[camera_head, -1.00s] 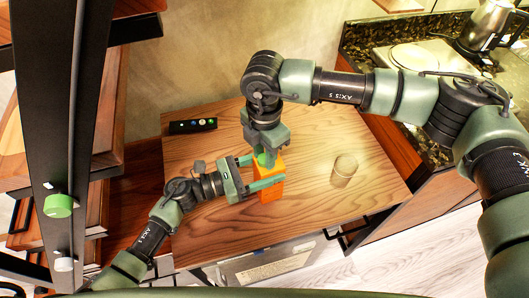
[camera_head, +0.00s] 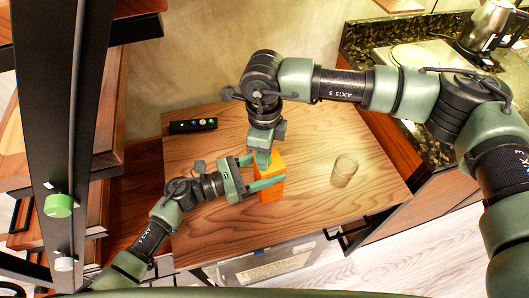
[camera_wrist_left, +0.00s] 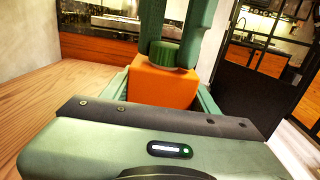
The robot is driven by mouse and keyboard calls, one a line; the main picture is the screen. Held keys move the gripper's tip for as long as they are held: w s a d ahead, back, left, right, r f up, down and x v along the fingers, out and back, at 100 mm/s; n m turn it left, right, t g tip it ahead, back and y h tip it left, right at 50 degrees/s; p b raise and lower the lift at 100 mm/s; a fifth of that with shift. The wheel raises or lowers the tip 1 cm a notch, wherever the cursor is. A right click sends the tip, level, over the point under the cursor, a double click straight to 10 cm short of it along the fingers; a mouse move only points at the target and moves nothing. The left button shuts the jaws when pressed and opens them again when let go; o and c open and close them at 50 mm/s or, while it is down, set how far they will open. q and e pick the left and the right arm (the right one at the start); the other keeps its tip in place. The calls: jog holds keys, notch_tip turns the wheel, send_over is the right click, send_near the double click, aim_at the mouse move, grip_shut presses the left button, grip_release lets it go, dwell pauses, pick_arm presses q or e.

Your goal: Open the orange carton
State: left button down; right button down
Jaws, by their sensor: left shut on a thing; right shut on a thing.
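The orange carton (camera_head: 272,188) stands on the wooden table. My left gripper (camera_head: 268,172) is shut on the carton's sides, with one finger along each side. In the left wrist view the carton (camera_wrist_left: 162,86) is upright between the fingers, with a round green cap (camera_wrist_left: 164,54) on its top. My right gripper (camera_head: 263,158) comes down from above and is shut on the cap; its fingers (camera_wrist_left: 172,35) flank the cap in the left wrist view. In the head view the cap is mostly hidden by the right gripper.
A clear glass (camera_head: 344,169) stands on the table (camera_head: 310,210) to the right of the carton. A black strip with coloured buttons (camera_head: 193,125) lies at the back left. The table's right part is otherwise clear. A counter with a kettle (camera_head: 487,25) is at the back right.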

jog(key=n, duration=0.7)
jog(key=shift+n, duration=0.3)
jog(key=n, duration=0.7)
jog(key=shift+r, duration=0.1)
jog(key=n, duration=1.4)
jog(key=shift+r, duration=0.2)
jog(key=shift+r, duration=0.9)
jog(key=shift+r, duration=0.1)
